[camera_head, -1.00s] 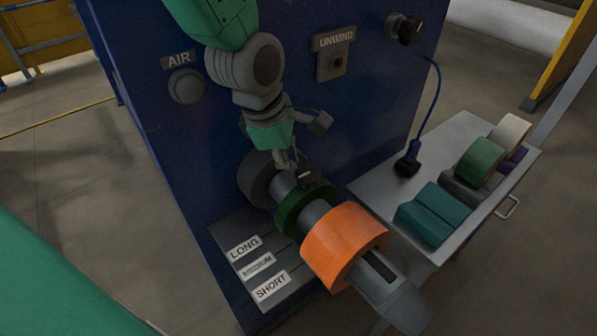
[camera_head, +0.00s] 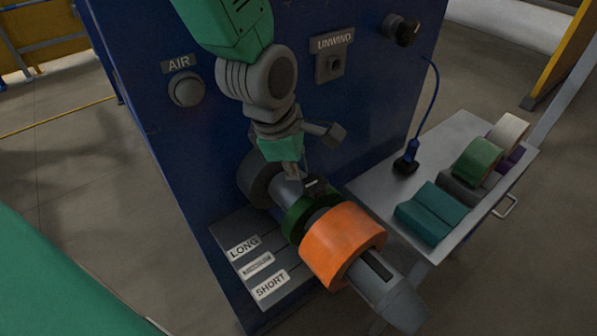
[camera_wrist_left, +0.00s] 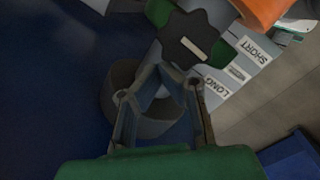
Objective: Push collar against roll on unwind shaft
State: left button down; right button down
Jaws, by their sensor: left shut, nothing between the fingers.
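The green collar (camera_head: 297,215) sits around the grey unwind shaft (camera_head: 386,290), with a dark knob (camera_head: 315,186) on its top. The orange roll (camera_head: 343,246) is on the same shaft, nearer its free end, with only a narrow gap, if any, to the collar. My left gripper (camera_head: 294,178) is shut and empty, its tips at the machine side of the collar, by the knob. In the left wrist view the fingers (camera_wrist_left: 168,72) point at the dark knob (camera_wrist_left: 192,42) and green collar (camera_wrist_left: 216,55); contact is unclear. My right gripper is out of view.
The blue machine panel (camera_head: 150,90) stands behind the shaft. A plate with LONG and SHORT labels (camera_head: 258,264) lies below it. At right, a grey side table (camera_head: 455,135) holds several rolls and a blue corded tool (camera_head: 406,163).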

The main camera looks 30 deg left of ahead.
aim_at(309, 179)
pick_arm(q)
jog(key=shift+s+d, duration=0.1)
jog(key=shift+d, duration=0.3)
jog(key=shift+s+d+p, duration=0.25)
jog(key=shift+d, duration=0.25)
jog(key=shift+s+d+p, duration=0.2)
jog(key=shift+d+p, duration=0.05)
jog(key=shift+d, duration=0.25)
jog(key=shift+a, duration=0.1)
jog(key=shift+w+a+p, duration=0.3)
jog(key=shift+w+a, duration=0.05)
jog(key=shift+a, duration=0.25)
notch_tip(309, 179, up, 3)
jog(key=p, duration=0.3)
notch_tip(309, 179, up, 6)
dwell(0.6)
